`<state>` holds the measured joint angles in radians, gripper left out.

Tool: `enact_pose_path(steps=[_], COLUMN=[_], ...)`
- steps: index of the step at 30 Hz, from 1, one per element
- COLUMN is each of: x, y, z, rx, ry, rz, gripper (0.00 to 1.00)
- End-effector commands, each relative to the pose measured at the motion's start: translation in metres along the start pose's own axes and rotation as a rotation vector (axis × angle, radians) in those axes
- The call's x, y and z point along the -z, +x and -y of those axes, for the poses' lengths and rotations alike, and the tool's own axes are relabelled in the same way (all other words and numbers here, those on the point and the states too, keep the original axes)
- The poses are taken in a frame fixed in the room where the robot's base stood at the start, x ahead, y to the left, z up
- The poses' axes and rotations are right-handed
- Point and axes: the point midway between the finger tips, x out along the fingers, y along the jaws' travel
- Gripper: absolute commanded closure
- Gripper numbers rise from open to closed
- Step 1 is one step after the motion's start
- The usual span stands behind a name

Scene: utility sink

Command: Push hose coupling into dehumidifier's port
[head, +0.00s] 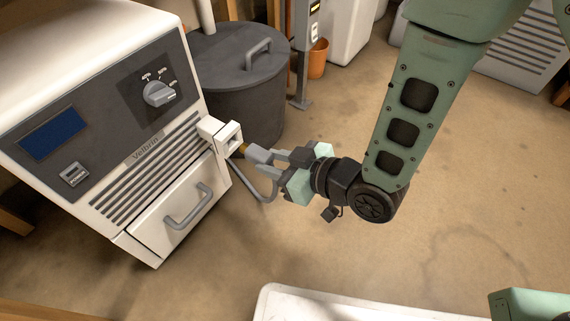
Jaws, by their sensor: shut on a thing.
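The dehumidifier (120,150) is a white box with a dark control panel at the left of the head view. Its port (228,136) is a white square block with an opening at the right edge of its front. My gripper (268,160) is shut on the grey hose coupling (258,153) just right of the port. The coupling's yellowish tip (243,149) points at the port and lies very close to it; I cannot tell whether it touches or enters.
A dark lidded round bin (235,75) stands behind the port. A drawer with a grey handle (188,206) is below the port. An orange pot (317,60) and a grey post (303,60) stand farther back. A white surface edge (350,303) is in front. Open floor lies right.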

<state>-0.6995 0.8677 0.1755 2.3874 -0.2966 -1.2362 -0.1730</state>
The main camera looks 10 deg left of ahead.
Motion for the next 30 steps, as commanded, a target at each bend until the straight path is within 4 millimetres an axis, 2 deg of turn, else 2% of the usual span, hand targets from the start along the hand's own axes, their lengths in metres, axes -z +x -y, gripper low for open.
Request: enact_pose_path(steps=[9, 30], x=[0.0047, 0.005], y=[0.0111, 0.0111], z=[0.0004, -0.0004], rx=[0.001, 0.0], ry=[0.001, 0.002], rz=[0.0, 0.0], gripper=[0.95, 0.95])
